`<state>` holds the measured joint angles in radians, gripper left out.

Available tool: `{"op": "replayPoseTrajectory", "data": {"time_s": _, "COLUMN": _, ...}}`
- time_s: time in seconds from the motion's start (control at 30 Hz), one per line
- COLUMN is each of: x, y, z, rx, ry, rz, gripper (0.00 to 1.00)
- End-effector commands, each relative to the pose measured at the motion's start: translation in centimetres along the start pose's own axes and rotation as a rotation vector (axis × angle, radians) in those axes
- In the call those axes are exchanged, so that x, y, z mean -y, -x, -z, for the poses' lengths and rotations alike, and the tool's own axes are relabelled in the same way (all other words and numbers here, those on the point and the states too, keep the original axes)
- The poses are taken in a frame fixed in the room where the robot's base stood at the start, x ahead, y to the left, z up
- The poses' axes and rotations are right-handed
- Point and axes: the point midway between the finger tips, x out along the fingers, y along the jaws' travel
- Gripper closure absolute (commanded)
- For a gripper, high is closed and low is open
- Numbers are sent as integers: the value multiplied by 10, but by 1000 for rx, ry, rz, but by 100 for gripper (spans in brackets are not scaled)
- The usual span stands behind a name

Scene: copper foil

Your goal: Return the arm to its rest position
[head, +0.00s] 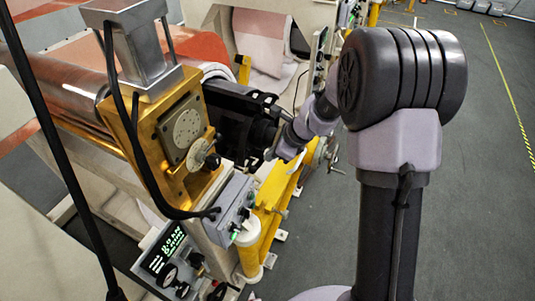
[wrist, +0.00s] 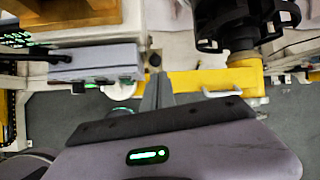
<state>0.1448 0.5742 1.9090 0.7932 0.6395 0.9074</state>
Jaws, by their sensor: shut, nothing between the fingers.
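In the wrist view my gripper (wrist: 157,88) shows as two grey fingers pressed together, with nothing between them. It points toward a machine with a yellow rail (wrist: 205,82) and a grey control box (wrist: 95,62), apart from both as far as I can tell. In the head view my arm rises at the right, bends over at a large dark joint and reaches left toward the machine. I cannot make out the fingertips in the head view.
A black chuck-like part (head: 245,120) on the roller machine is close to my arm's far end. A gold block (head: 170,130), the control box (head: 232,205) and a yellow post (head: 248,245) stand left. Grey floor (head: 490,190) is clear at right.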

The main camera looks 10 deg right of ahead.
Motion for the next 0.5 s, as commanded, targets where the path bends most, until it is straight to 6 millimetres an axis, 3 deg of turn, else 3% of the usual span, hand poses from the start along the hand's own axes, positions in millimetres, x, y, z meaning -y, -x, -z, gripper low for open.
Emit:
{"op": "replayPoseTrajectory", "data": {"time_s": 0.33, "x": -5, "y": -5, "z": 3, "rx": 1, "ry": 38, "rz": 4, "gripper": 100}}
{"op": "replayPoseTrajectory", "data": {"time_s": 0.43, "x": -27, "y": -12, "z": 10, "rx": 3, "ry": 207, "rz": 16, "gripper": 100}}
{"op": "replayPoseTrajectory", "data": {"time_s": 0.5, "x": -55, "y": -17, "z": 19, "rx": -2, "ry": 394, "rz": 27, "gripper": 100}}
